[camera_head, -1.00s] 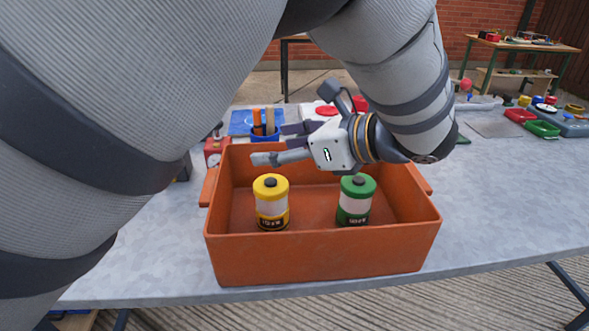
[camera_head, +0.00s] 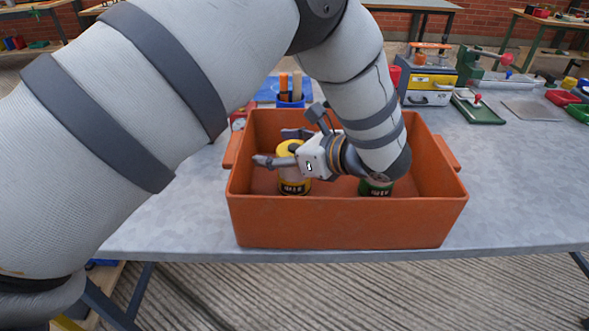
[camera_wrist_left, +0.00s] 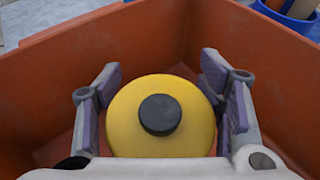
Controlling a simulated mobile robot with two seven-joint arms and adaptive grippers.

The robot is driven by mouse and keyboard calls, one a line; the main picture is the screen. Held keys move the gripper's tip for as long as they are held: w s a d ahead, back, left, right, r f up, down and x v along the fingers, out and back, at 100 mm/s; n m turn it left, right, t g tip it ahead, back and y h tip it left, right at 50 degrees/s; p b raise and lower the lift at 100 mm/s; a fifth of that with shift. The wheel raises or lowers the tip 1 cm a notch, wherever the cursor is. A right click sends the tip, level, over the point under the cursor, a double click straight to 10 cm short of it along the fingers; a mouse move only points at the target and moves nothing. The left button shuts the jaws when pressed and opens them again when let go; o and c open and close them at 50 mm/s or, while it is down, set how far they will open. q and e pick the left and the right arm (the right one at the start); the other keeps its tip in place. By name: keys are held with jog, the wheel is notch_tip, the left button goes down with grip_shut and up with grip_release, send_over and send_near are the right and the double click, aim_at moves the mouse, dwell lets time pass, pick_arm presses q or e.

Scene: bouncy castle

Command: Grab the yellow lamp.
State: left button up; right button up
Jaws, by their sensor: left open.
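The yellow lamp (camera_head: 293,181) stands upright in the orange crate (camera_head: 345,222), left of the middle. In the left wrist view its round yellow top with a dark knob (camera_wrist_left: 160,130) lies between the two fingers. My left gripper (camera_head: 277,148) is open, with one finger on each side of the lamp top. I cannot tell whether the fingers touch it. The green lamp (camera_head: 376,188) stands in the crate to the right, its top mostly hidden by my left arm. My right gripper is not in view.
The crate's walls rise around both lamps. A blue cup with sticks (camera_head: 291,96) stands behind the crate. The tabletop right of the crate is bare.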

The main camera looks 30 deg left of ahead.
pick_arm(q)
jog(key=c, duration=1.4)
